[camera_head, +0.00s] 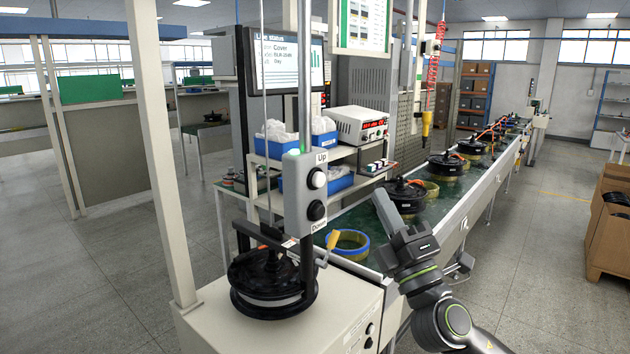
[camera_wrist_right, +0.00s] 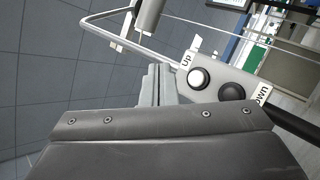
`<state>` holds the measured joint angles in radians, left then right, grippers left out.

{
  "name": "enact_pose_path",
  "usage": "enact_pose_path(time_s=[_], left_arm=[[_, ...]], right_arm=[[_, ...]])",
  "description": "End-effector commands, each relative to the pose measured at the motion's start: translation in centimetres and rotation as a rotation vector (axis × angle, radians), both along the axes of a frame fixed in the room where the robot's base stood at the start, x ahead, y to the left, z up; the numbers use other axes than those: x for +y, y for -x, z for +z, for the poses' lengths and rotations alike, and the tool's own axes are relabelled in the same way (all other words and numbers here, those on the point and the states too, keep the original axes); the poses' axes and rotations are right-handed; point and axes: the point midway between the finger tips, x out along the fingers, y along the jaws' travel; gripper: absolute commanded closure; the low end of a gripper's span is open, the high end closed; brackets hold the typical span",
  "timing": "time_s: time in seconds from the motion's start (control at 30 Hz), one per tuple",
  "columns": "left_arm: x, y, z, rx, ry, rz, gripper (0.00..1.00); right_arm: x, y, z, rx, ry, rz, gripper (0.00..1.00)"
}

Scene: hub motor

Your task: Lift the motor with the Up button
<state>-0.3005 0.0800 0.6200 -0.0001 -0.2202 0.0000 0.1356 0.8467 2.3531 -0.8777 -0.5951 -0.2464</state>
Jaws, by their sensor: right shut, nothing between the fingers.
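The control box (camera_head: 304,194) hangs on a grey post with a white Up button (camera_head: 317,179) above a black Down button (camera_head: 316,210). A green light glows on its top. The black motor (camera_head: 270,275) sits on the white cabinet (camera_head: 330,306), below the lifting bracket (camera_head: 275,238). My right gripper (camera_head: 384,203) is shut and empty, to the right of the control box and apart from it in the head view. In the wrist view its shut fingers (camera_wrist_right: 153,84) point towards the box, just left of the Up button (camera_wrist_right: 199,79). My left gripper is not in view.
A conveyor (camera_head: 455,195) with several motors and rings runs away to the back right. A shelf with blue bins (camera_head: 325,144) and a white power supply (camera_head: 357,124) stands behind the box.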

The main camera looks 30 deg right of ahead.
Motion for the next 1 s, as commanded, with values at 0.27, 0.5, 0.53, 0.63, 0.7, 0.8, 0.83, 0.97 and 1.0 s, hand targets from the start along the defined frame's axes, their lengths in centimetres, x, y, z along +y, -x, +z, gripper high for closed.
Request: enact_pose_path(time_s=[0.27, 0.5, 0.53, 0.63, 0.7, 0.8, 0.83, 0.97, 1.0], left_arm=[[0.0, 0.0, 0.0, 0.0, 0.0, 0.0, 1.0], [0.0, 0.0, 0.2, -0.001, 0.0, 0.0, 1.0], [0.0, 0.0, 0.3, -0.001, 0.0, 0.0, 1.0], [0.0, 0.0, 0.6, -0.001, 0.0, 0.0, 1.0], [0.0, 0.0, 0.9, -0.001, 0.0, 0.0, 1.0], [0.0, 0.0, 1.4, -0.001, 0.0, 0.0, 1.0], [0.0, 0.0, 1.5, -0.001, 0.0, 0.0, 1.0], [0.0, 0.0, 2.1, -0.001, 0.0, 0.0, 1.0], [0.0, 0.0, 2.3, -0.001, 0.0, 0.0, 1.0]], right_arm=[[0.2, 0.3, 0.4, -0.011, 0.007, 0.001, 1.0], [0.3, 0.0, 0.4, -0.01, 0.005, 0.001, 1.0], [0.3, -0.1, 0.4, -0.01, 0.004, 0.0, 1.0], [0.5, -0.8, 0.5, -0.01, 0.001, -0.001, 1.0], [0.8, -1.4, 0.5, -0.009, -0.001, 0.0, 1.0], [1.3, -2.5, 0.6, -0.01, -0.002, 0.003, 1.0], [1.5, -2.8, 0.6, -0.01, -0.001, 0.003, 1.0], [2.1, -4.6, 0.6, -0.009, -0.001, 0.001, 1.0], [2.4, -5.1, 0.6, -0.009, 0.0, 0.001, 1.0]])
